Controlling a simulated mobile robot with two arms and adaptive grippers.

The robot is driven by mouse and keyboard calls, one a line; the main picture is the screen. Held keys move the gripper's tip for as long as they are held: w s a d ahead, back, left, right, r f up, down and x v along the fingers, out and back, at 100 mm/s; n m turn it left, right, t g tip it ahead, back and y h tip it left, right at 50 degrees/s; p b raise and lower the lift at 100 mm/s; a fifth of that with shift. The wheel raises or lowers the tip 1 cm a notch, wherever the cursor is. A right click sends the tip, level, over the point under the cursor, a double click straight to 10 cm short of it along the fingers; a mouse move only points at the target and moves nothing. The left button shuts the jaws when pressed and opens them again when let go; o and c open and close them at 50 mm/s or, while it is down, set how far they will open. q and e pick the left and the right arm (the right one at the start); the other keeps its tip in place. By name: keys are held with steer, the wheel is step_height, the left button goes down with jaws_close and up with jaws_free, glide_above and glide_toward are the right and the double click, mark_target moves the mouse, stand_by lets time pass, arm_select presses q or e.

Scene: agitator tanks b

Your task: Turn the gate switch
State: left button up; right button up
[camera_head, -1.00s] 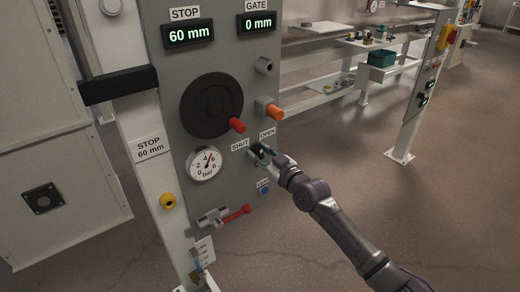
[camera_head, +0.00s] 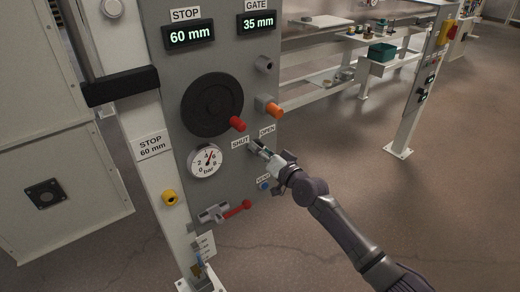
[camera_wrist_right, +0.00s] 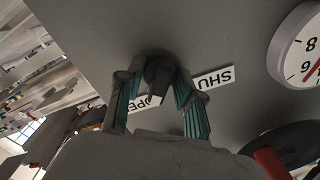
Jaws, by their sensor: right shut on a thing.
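The gate switch is a dark knob (camera_wrist_right: 160,72) on the grey panel, between the SHUT label (camera_head: 240,143) and the OPEN label (camera_head: 267,131). My right gripper (camera_head: 262,150) reaches it from the lower right and is shut on it. In the wrist view the two green-padded fingers (camera_wrist_right: 157,88) stand on either side of the dark knob, close to the panel face. In the head view the gripper mostly hides the switch. The GATE display (camera_head: 257,22) reads 35 mm. My left gripper is not in view.
The STOP display (camera_head: 188,34) reads 60 mm. A black handwheel (camera_head: 208,103) with a red grip, an orange knob (camera_head: 268,106), a pressure gauge (camera_head: 206,161), a blue button (camera_head: 264,185) and a red lever (camera_head: 236,209) surround the switch.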

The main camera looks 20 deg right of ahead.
steer(key=shift+m, duration=0.6)
steer(key=o, duration=0.8)
steer(key=shift+s+d+f, duration=0.1)
steer(key=shift+s+d, duration=0.05)
steer(key=shift+s, duration=0.15)
steer(key=v, duration=1.1)
steer(key=shift+s, duration=0.2)
